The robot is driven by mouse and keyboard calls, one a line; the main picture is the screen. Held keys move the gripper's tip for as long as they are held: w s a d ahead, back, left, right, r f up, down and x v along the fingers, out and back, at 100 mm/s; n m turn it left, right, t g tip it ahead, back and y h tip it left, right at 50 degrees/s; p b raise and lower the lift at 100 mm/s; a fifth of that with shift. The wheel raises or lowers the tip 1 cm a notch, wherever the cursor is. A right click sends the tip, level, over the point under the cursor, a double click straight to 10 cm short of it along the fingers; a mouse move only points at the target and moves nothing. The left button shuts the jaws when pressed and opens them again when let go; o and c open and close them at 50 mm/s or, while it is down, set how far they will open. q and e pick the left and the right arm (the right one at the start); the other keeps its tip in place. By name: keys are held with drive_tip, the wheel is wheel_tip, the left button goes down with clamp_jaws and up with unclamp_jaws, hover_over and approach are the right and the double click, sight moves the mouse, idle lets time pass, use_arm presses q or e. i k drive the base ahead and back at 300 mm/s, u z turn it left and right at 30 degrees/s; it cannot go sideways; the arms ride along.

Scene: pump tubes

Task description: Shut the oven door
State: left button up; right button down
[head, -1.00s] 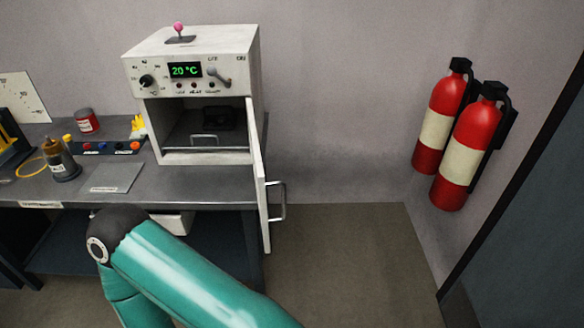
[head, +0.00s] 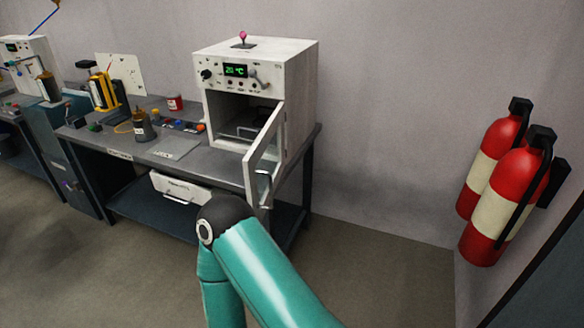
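The white oven (head: 289,95) stands on the right end of the grey workbench. Its display reads 20 °C and a pink-knobbed lever sits on top. The oven door (head: 264,154) is hinged on the right and stands open, swung out toward me past the bench's front edge. The door has a glass pane and a metal handle (head: 263,177). Inside the oven cavity is a wire handle or rack, with a dark shape behind it. A teal arm link of mine with a dark joint fills the lower middle. Neither gripper is in view.
Fire extinguishers (head: 505,200) hang on the right wall. Floor between bench and extinguishers is clear.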

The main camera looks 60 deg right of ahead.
sight(276, 122)
drive_tip(key=u, duration=1.3)
drive_tip(key=i, duration=0.1)
drive_tip(key=z, duration=3.3)
drive_tip(key=i, duration=1)
drive_tip(key=u, duration=0.25)
